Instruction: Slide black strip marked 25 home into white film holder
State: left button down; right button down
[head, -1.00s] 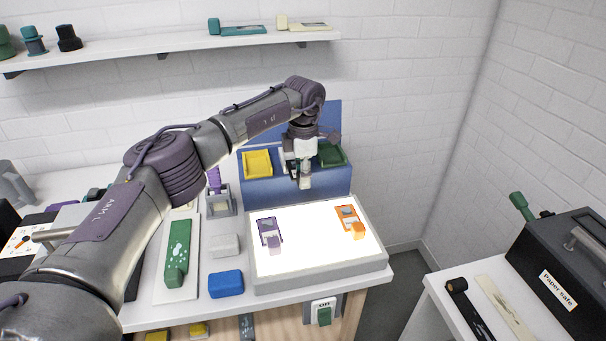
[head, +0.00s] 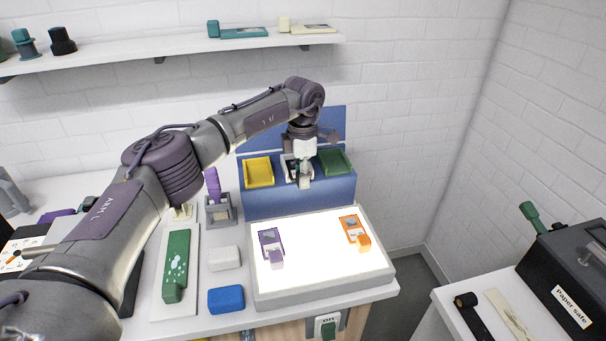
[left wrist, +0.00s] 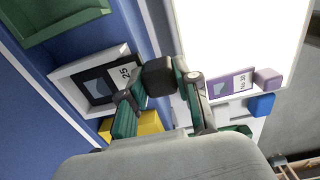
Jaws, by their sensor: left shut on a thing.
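The black strip marked 25 (left wrist: 103,84) shows in the left wrist view, with a white label and a black block (left wrist: 160,76) at its end. Most of the strip lies within the outline of the white film holder (left wrist: 66,73), and the block end sticks out of it. I cannot tell how deep it sits. My left gripper (left wrist: 162,92) is shut on the block, one green-padded finger on each side. In the head view my left gripper (head: 304,182) is in front of the white holder (head: 285,161) and partly hides it. My right gripper is not in view.
The yellow holder (head: 258,172) and green holder (head: 334,161) flank the white one on the blue stand (head: 262,208). Below is the lit panel (head: 318,262) with a purple-framed strip (head: 270,243) and an orange-framed strip (head: 354,231). A blue block (head: 226,299) lies left of it.

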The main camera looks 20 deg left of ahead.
pick_arm(q)
jog(key=shift+w+a, duration=0.25)
jog(key=shift+w, duration=0.05)
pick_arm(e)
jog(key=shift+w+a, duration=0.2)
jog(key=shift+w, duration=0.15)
pick_arm(q)
jog(key=shift+d, duration=0.1)
jog(key=c, duration=0.7)
grip_release()
jog(key=shift+c, duration=0.2)
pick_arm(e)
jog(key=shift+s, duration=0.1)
pick_arm(q)
jog(key=c, duration=0.3)
jog(key=shift+r, duration=0.2)
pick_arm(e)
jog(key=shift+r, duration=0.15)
